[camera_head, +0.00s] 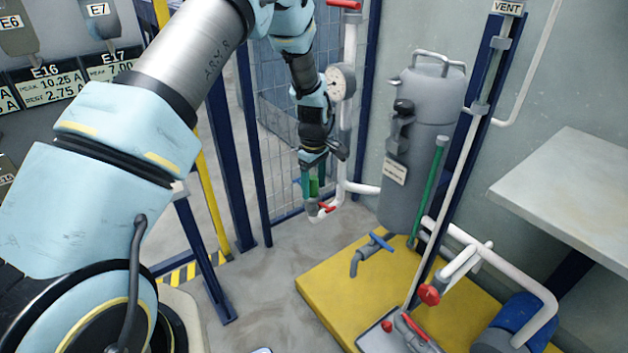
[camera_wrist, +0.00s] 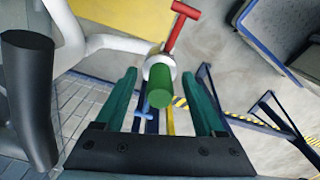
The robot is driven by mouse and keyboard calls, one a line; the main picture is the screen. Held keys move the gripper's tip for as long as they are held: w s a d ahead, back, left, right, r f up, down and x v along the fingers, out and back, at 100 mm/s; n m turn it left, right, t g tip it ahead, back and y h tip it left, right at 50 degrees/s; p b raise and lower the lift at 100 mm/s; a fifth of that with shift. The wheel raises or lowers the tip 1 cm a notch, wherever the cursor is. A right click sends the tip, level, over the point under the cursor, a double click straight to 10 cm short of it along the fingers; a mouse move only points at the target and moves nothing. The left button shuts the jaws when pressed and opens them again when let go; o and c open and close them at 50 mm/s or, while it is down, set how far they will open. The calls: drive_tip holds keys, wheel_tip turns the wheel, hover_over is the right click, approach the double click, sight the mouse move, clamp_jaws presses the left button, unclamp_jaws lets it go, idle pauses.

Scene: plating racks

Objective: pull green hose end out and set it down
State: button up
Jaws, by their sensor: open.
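The green hose end (camera_wrist: 160,85) is a short green cylinder seated in a white pipe fitting (camera_wrist: 157,62) in the wrist view. It also shows in the head view (camera_head: 314,187), low at the pipe beside the mesh fence. My gripper (camera_wrist: 159,74) is open, with one teal finger on each side of the green end and a gap on both sides. In the head view my gripper (camera_head: 313,170) points down at the pipe and partly covers the green end. How deep the end lies between the fingers is unclear.
A red valve handle (camera_wrist: 182,22) sits just beyond the fitting. A grey tank (camera_head: 420,130) and a green tube (camera_head: 428,190) stand to the right. A yellow platform (camera_head: 325,285) with a blue-handled tap (camera_head: 370,250) lies below. A pale table (camera_head: 575,190) is at right.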

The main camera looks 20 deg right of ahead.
drive_tip(key=shift+c, duration=0.2)
clamp_jaws()
idle(0.3)
drive_tip(key=c, duration=0.5)
unclamp_jaws()
drive_tip(key=shift+c, duration=0.2)
clamp_jaws()
drive_tip(key=shift+r+n, duration=0.1)
drive_tip(key=shift+n, duration=0.2)
drive_tip(key=shift+r+n+p, duration=0.2)
drive_tip(key=shift+n+p, duration=0.45)
drive_tip(key=shift+n, duration=0.45)
